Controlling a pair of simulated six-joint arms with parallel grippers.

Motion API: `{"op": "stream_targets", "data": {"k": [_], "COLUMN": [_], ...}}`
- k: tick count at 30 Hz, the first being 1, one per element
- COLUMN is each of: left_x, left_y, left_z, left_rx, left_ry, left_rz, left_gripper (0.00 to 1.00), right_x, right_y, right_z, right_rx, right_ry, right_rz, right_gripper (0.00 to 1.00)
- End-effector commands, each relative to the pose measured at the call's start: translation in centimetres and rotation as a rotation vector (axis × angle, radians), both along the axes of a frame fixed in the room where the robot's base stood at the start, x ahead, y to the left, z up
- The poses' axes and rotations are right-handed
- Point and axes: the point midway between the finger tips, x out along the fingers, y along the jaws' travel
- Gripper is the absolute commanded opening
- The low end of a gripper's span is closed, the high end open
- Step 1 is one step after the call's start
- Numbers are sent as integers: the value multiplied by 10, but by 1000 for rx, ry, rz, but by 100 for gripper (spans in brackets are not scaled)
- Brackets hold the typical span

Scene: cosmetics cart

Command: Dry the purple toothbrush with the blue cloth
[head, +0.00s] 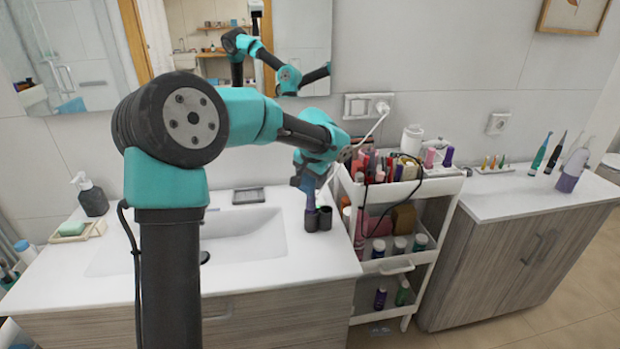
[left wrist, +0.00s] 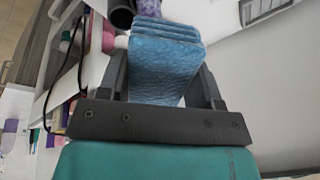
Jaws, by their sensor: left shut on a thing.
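My left gripper (head: 306,180) is shut on the folded blue cloth (left wrist: 165,62), which fills the space between its fingers in the left wrist view. In the head view the cloth (head: 305,186) hangs low over the right end of the sink counter. A slim purple piece (head: 311,201), likely the purple toothbrush, shows just below the cloth, above two dark cups (head: 318,219). In the left wrist view a mottled purple end (left wrist: 148,7) shows at the cloth's far edge. The cloth hides the rest, so contact is unclear. My right gripper is not in view.
A white cart (head: 391,190) full of cosmetics stands close to the right, with a dark cable over it. The sink basin (head: 245,232) lies to the left. Teal and dark toothbrushes (head: 539,155) and a purple-and-white item (head: 568,180) stand on the far right counter.

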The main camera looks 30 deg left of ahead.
Motion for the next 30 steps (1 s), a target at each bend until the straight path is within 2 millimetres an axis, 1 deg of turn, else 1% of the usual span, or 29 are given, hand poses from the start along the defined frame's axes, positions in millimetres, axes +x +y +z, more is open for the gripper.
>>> {"op": "stream_targets", "data": {"k": [6,14,24,30], "left_x": [7,7,0,0], "left_y": [-8,-9,0,1], "left_z": [-1,-2,0,1], "left_rx": [0,0,0,0], "left_ry": [0,1,1,0], "left_rz": [-1,0,0,-1], "left_gripper": [40,40,40,40], "right_x": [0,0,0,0], "right_y": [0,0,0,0], "right_z": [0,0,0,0], "right_rx": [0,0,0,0], "right_ry": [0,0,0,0], "right_rz": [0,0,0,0], "right_gripper": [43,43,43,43]}}
